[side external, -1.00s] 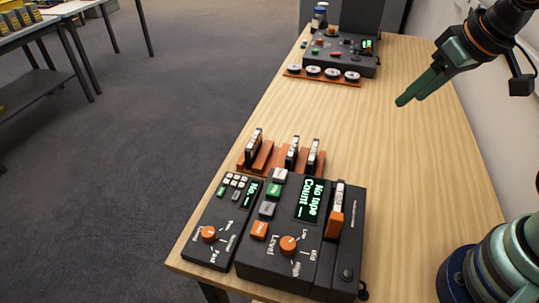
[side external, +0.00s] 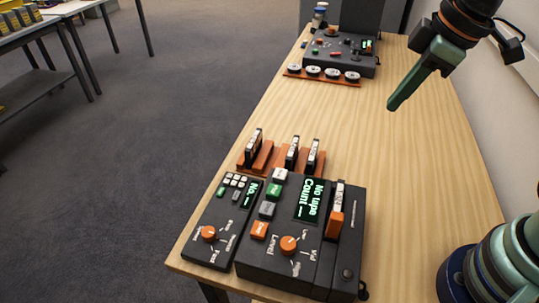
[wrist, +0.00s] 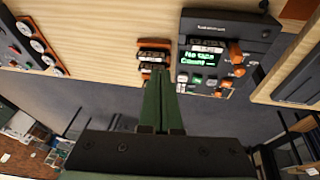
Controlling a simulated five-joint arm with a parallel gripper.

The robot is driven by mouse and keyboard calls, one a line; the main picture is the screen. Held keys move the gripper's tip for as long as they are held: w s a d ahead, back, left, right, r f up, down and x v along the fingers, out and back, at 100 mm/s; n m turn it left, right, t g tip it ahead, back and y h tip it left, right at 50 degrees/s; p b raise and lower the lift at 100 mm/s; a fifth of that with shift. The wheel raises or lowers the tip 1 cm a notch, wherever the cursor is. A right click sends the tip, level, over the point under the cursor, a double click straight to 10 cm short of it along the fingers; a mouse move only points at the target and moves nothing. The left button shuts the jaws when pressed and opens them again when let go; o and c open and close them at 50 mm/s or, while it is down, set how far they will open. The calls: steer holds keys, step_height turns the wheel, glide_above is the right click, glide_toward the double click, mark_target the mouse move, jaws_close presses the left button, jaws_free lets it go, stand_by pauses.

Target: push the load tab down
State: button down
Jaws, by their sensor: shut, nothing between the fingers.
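The load tab (side external: 335,225) is an orange block in a slot on the right side of the dark tape machine (side external: 262,262). A white-labelled piece stands just behind it. The machine's green display reads "No tape" and "Count". My gripper (side external: 391,107) has green fingers, shut and empty. It is above the table, behind and to the right of the machine, apart from the tab. In the wrist view my gripper (wrist: 158,75) points left of the machine.
An orange rack (side external: 265,158) with several upright tapes stands right behind the machine. A keypad unit (side external: 218,238) adjoins its left. Another dark device (side external: 340,52) and a tray of white reels (side external: 322,76) are at the far end. The table between is clear.

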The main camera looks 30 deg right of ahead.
steer(key=s+a+n+g, duration=0.2)
steer(key=a+n, duration=0.4)
steer(key=n, duration=0.2)
steer(key=r+n+g, duration=0.2)
steer(key=n, duration=0.9)
glide_above(338, 214)
steer(key=shift+f+h, duration=0.15)
steer(key=shift+h, duration=0.25)
steer(key=shift+f, duration=0.1)
step_height(338, 214, down, 14)
steer(key=shift+r, duration=0.1)
steer(key=shift+f, duration=1.85)
